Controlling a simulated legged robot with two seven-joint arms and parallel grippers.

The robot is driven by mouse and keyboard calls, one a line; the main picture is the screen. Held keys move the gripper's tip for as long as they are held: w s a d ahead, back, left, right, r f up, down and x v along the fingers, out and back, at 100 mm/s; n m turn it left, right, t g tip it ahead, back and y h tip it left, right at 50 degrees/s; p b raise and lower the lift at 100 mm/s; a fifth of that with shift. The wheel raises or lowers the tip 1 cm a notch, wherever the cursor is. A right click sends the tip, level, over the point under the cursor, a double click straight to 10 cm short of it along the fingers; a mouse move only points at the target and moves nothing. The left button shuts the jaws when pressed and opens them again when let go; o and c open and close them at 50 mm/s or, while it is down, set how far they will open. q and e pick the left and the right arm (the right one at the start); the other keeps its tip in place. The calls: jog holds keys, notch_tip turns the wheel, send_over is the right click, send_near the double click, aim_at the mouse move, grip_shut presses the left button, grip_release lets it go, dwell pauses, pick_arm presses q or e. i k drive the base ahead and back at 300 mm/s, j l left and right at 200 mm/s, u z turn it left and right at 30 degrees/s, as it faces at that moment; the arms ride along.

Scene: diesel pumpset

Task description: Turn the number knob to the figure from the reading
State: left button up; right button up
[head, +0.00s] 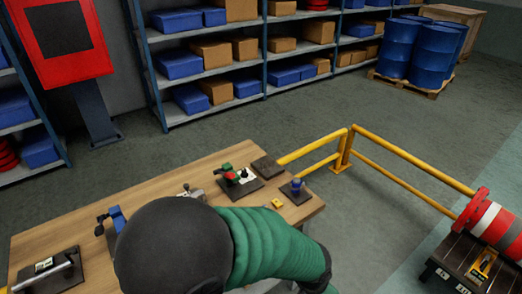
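I cannot make out a number knob or a legible figure for certain. A small blue-topped part (297,185) stands on a dark plate at the right end of the wooden workbench (150,192). A device with red and green parts (232,175) sits on another dark plate to its left. A blue-handled part (115,217) and a plate with a metal bar (45,273) are farther left. A large black and green arm part covers the bench's middle and front. Neither gripper shows.
Yellow rails (400,153) stand behind and right of the bench. A dark unit with a red-and-white cylinder (492,222) is at the lower right. A red-framed panel (62,30), shelves (265,60) and blue drums (435,50) stand behind. The floor between is clear.

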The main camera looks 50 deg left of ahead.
aim_at(244, 174)
jog(key=i+u, duration=0.3)
jog(key=u, duration=0.2)
jog(key=i+l+u, duration=0.15)
jog(key=i+u, duration=0.15)
jog(key=u, duration=0.2)
jog(key=i+l+u, duration=0.2)
jog(key=u, duration=0.3)
jog(key=i+l+u, duration=0.25)
jog(key=u, duration=0.2)
jog(key=i+j+u, duration=0.1)
jog(key=u, duration=0.4)
jog(key=i+j+u, duration=0.1)
jog(key=u, duration=0.35)
jog(key=i+u, duration=0.2)
jog(key=u, duration=0.3)
